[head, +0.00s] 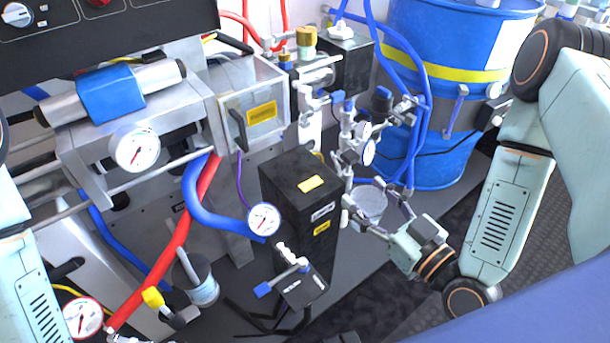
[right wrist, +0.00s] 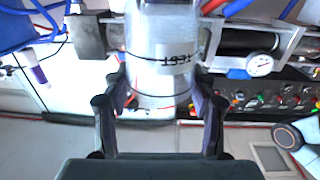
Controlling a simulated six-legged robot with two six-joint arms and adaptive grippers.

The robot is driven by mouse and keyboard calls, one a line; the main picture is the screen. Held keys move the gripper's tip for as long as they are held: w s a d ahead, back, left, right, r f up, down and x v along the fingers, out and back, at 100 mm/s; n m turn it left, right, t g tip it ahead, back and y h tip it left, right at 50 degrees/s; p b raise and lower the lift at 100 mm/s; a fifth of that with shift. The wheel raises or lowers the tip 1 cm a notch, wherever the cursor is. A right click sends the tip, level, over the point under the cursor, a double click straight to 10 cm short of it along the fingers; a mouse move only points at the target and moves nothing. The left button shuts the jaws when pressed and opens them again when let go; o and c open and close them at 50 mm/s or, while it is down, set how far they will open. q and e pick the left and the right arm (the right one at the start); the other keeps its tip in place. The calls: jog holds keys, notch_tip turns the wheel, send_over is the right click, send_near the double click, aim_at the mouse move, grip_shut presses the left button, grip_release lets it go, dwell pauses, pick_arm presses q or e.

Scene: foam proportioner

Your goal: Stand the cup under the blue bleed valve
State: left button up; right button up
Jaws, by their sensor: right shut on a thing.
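My right gripper (head: 378,212) is shut on a clear, greyish cup (head: 369,202) and holds it by its sides, beside the valve manifold. In the right wrist view the cup (right wrist: 160,75) fills the top middle between the two fingers (right wrist: 160,100), and an upside-down text label shows on its side. Whether the cup touches the floor plate is hard to tell. Just above and left of the cup are small metal valves and a gauge (head: 368,153). Blue-handled valves (head: 349,106) sit higher on that manifold; which one is the bleed valve I cannot tell. My left gripper is out of view.
A blue drum (head: 430,160) with a yellow band stands behind the cup. A black box (head: 300,190) stands to its left. A blue-handled valve block (head: 300,285) is in front. A second clear container (head: 202,287) stands at lower left. Blue hoses hang near the manifold.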

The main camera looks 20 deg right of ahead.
jog(key=shift+s+d+r+y, duration=0.1)
jog(key=shift+s+r+y, duration=0.05)
jog(key=shift+s+r, duration=0.4)
jog(key=shift+s+d+r+y, duration=0.15)
jog(key=shift+s+r, duration=0.15)
jog(key=shift+r, duration=0.3)
jog(key=a+b+x, duration=0.1)
jog(key=b+x, duration=0.5)
jog(key=x, duration=1.3)
jog(key=f+b, duration=0.1)
jog(key=f, duration=0.1)
jog(key=f+b, duration=0.1)
jog(key=f, duration=0.1)
jog(key=f+b, duration=0.1)
jog(key=f, duration=0.2)
jog(key=shift+w+f, duration=0.15)
jog(key=shift+w, duration=0.25)
jog(key=shift+w+f, duration=0.1)
jog(key=shift+w, duration=0.05)
